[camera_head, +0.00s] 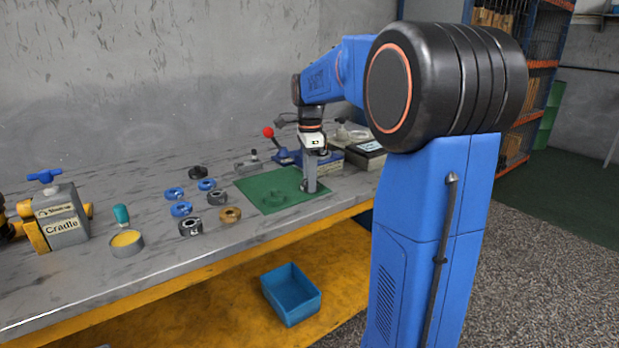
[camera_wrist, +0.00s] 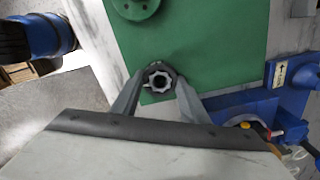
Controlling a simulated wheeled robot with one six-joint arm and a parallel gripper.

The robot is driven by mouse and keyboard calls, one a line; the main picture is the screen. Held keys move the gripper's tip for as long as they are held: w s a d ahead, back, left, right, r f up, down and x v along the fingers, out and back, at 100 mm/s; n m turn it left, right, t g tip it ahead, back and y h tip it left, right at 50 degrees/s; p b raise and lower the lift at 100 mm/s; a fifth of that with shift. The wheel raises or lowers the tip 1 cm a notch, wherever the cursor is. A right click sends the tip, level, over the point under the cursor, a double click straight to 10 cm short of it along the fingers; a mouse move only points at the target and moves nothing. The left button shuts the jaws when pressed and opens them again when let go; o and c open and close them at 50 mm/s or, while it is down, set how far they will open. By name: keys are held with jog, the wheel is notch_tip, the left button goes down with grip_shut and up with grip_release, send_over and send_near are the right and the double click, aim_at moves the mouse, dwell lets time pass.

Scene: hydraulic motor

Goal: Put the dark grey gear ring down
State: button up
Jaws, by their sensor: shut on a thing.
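The dark grey gear ring (camera_wrist: 151,73) is between the fingertips of my gripper (camera_wrist: 160,84) in the wrist view. Its toothed hole faces the camera. In the head view my gripper (camera_head: 310,187) points straight down at the right part of the green mat (camera_head: 255,184), and the ring is hard to make out at its tips. The mat also fills the middle of the wrist view (camera_wrist: 205,50). The ring is over the mat, low down; I cannot tell whether it touches it. A green round part (camera_head: 278,197) lies on the mat to the left of my gripper.
Several blue, dark and bronze rings lie left of the mat, among them a bronze one (camera_head: 230,215). A cradle block (camera_head: 62,222) is far left. A blue bin (camera_head: 291,294) sits below the bench.

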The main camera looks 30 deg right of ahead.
jog(key=o, duration=1.3)
notch_tip(320, 180, up, 12)
jog(key=s+a+f+n+t, duration=0.1)
jog(key=s+a+f+n, duration=0.1)
jog(key=s+a+n, duration=0.4)
jog(key=s+a+f+n+t, duration=0.1)
jog(key=s+a+f+n, duration=0.2)
jog(key=s+f+n, duration=0.2)
jog(key=s+a+f+n+t, duration=0.1)
jog(key=s+a+f+n, duration=0.3)
jog(key=s+f, duration=0.3)
jog(key=s+a+f+n+t, duration=0.1)
jog(key=s+a+f+n, duration=0.2)
jog(key=s+f+n, duration=0.3)
jog(key=shift+s+a+n+t, duration=0.2)
jog(key=shift+s+n, duration=0.1)
jog(key=shift+s, duration=1.05)
jog(key=shift+s+a+n+t, duration=0.2)
jog(key=shift+s+n, duration=0.1)
jog(key=shift+s, duration=1.05)
